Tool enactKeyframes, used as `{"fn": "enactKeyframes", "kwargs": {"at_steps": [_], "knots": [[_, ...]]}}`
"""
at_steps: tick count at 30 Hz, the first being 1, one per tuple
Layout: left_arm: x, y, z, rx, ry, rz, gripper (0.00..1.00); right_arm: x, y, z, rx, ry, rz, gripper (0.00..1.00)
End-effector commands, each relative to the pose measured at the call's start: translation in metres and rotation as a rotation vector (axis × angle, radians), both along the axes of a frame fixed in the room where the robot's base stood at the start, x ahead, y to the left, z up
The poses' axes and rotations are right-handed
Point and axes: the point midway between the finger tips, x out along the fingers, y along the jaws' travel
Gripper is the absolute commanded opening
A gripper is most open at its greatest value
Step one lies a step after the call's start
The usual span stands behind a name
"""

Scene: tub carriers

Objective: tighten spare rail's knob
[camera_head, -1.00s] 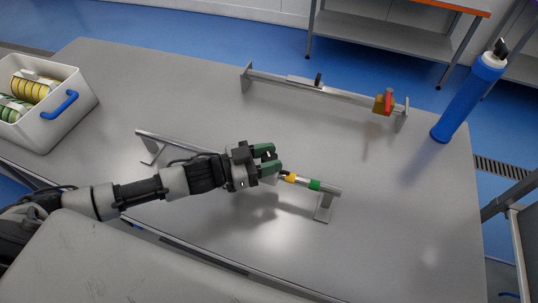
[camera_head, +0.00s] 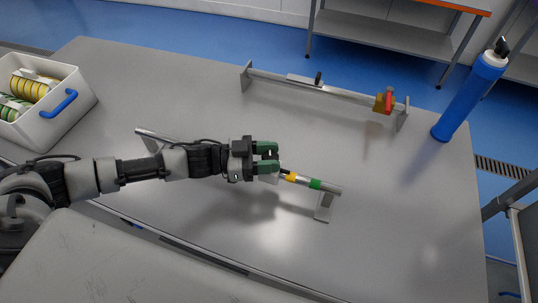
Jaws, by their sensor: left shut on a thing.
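My left gripper (camera_head: 268,159) is shut at the middle of the near rail (camera_head: 332,189), with its green fingers closed around what seems to be the knob there. The fingers hide the knob, and only a pale block (camera_head: 268,179) shows just below them. The near rail is a silver bar on end feet, with a yellow band (camera_head: 291,177) and a green band (camera_head: 315,184) right of the gripper. A far rail (camera_head: 345,94) stands at the back of the table, with a slider and an upright black knob (camera_head: 318,79). My right gripper is out of view.
A brass block with a red lever (camera_head: 386,102) sits at the far rail's right end. A blue bottle (camera_head: 468,98) stands at the table's right edge. A white tub (camera_head: 65,126) with yellow and green items is at the left.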

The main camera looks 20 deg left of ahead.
Motion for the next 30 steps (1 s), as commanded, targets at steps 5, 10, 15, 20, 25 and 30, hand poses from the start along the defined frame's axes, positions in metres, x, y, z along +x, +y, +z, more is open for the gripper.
{"fn": "enactKeyframes", "kwargs": {"at_steps": [5, 10, 15, 20, 25, 30], "knots": [[-0.001, -0.001, -0.001, -0.001, 0.002, -0.001, 0.65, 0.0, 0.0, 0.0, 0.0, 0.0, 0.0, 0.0], [-0.001, -0.001, 0.0, 0.0, 0.001, -0.001, 0.68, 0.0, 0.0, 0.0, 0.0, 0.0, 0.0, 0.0], [-0.001, 0.002, -0.001, 0.001, 0.001, 0.0, 0.68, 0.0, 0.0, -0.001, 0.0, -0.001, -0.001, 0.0], [-0.008, 0.021, -0.004, 0.003, 0.001, 0.001, 0.68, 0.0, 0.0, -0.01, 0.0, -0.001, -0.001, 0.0], [-0.021, 0.054, -0.005, 0.004, 0.003, 0.002, 0.68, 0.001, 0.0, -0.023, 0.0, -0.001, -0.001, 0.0], [-0.032, 0.082, -0.004, 0.003, 0.002, 0.001, 0.68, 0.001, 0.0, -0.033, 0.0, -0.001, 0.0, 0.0]]}}
